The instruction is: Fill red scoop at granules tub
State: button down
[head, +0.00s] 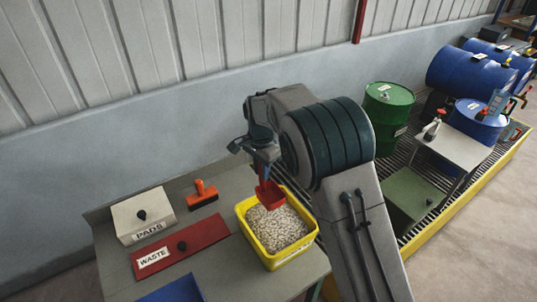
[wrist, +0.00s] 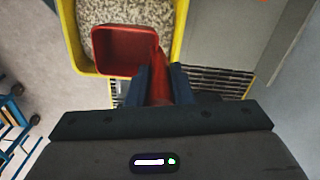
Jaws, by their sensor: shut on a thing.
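My gripper (wrist: 160,88) is shut on the handle of the red scoop (wrist: 124,50). In the head view the scoop (head: 269,193) hangs below the gripper, over the yellow tub (head: 245,237). The tub holds pale, speckled granules (head: 278,232). In the wrist view the scoop's square bowl faces the camera and looks empty, with granules (wrist: 130,12) showing beyond it. The bowl overlaps the tub's near edge there. I cannot tell whether the scoop touches the granules.
On the grey bench stand a PADS box (head: 143,215), an orange-handled tool (head: 201,194), a red WASTE lid (head: 180,246) and a blue item (head: 172,290).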

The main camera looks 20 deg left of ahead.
jog(key=shift+w, duration=0.45)
jog(key=shift+w+d+f, duration=0.1)
jog(key=shift+s+d+t+y, duration=0.3)
jog(key=shift+s+y, duration=0.1)
jog(key=shift+s, duration=0.2)
jog(key=shift+s+d+f+t+y, duration=0.3)
jog(key=shift+d+f+y, duration=0.05)
jog(key=shift+f+y, duration=0.1)
jog(key=shift+d+f+b, duration=0.15)
jog(key=shift+f+b, duration=0.1)
jog(key=shift+b, duration=0.15)
jog(key=shift+s+d+f+t+y+b, duration=0.3)
jog(key=shift+t+y+b, duration=0.1)
jog(key=shift+b, duration=0.5)
jog(key=shift+s+d+b, duration=0.15)
jog(key=shift+b, duration=0.75)
jog(key=t+y+b, duration=0.1)
jog(key=b, duration=0.2)
jog(key=shift+s+d+f, duration=0.25)
jog(key=shift+d, duration=0.05)
